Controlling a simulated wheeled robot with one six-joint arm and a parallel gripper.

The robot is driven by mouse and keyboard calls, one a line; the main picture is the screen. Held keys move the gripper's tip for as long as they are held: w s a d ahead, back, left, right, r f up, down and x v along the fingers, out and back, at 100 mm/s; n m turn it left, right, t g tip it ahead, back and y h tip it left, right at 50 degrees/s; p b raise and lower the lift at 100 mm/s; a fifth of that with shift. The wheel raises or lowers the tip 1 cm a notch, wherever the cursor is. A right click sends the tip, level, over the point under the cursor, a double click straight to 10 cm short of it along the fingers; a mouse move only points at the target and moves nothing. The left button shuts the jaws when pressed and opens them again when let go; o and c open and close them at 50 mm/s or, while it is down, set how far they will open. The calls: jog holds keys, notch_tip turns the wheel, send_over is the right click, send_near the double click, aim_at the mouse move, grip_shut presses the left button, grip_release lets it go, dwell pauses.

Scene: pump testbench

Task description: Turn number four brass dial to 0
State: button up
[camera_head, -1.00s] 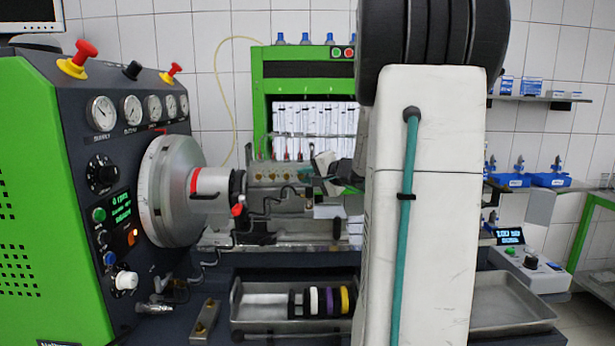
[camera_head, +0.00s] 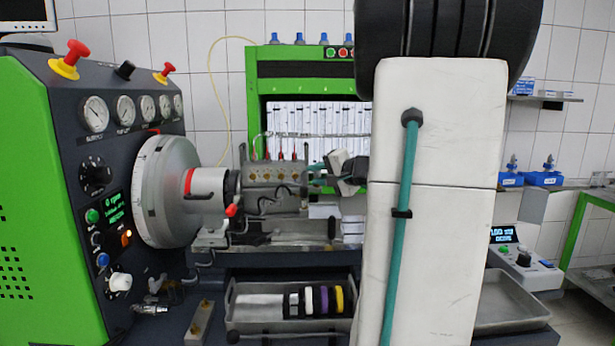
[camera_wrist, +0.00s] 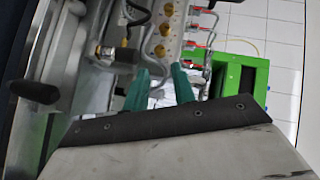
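Several small brass dials (camera_head: 280,175) sit in a row on the front of a grey metal block (camera_head: 262,197). In the wrist view the row runs up the top middle, and the lowest dial there (camera_wrist: 160,51) is nearest my fingertips. Their numbers and settings are too small to read. My gripper (camera_head: 317,174) is just right of the block in the head view, its teal fingers pointing left. In the wrist view the two fingers of my gripper (camera_wrist: 162,84) stand apart with nothing held between them. They are short of the nearest dial and not touching it.
Red-tipped fittings (camera_head: 281,153) and bent tubes stand close around the block. A large round flange (camera_head: 168,190) and the green test cabinet (camera_head: 40,150) are to the left. A metal tray (camera_head: 255,322) with coloured rings lies below. A green frame (camera_head: 300,85) stands behind.

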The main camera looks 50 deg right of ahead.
jog(key=shift+v, duration=0.75)
jog(key=w+a+r+n+y, duration=0.1)
jog(key=w+a+n+y, duration=0.15)
jog(key=w, duration=0.25)
jog(key=n+g+h, duration=0.3)
jog(key=g, duration=0.7)
send_near(296, 173)
jog(key=shift+y, duration=0.25)
jog(key=x, duration=0.8)
jog(key=shift+d+f, duration=0.1)
jog(key=shift+d, duration=0.1)
